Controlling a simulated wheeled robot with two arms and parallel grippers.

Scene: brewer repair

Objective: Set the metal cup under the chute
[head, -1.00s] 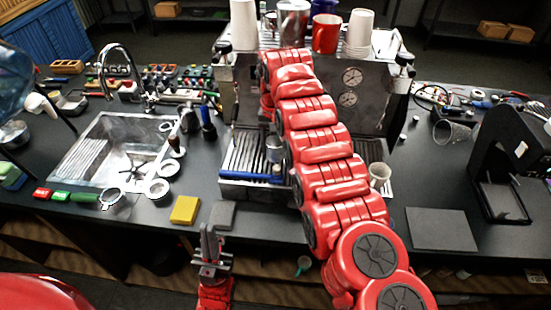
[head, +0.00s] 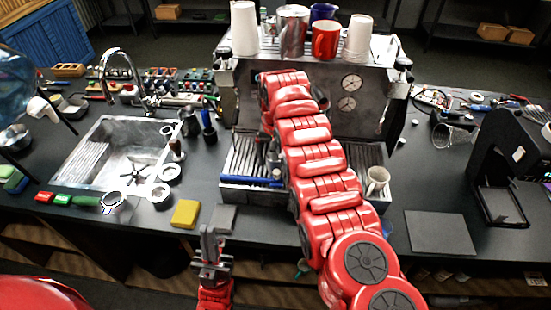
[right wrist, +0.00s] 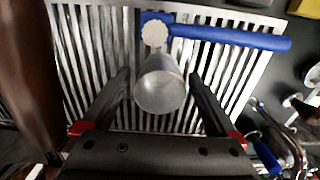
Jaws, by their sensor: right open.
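The metal cup (right wrist: 160,88) shows in the right wrist view, between the spread fingers of my right gripper (right wrist: 160,106), above the slatted drip tray (right wrist: 78,50). Gaps show on both sides of the cup, so the gripper is open and not holding it. In the head view my right arm covers the gripper and most of the area around the cup. My left gripper (head: 209,238) points upward in front of the counter, apart from everything; its jaw gap is unclear. I cannot make out a chute for certain.
A blue-handled tool (right wrist: 230,38) with a pale round head lies just beyond the cup. A dark brown rounded part (right wrist: 30,75) stands close on the left. A black machine (head: 512,145) stands at the counter's right.

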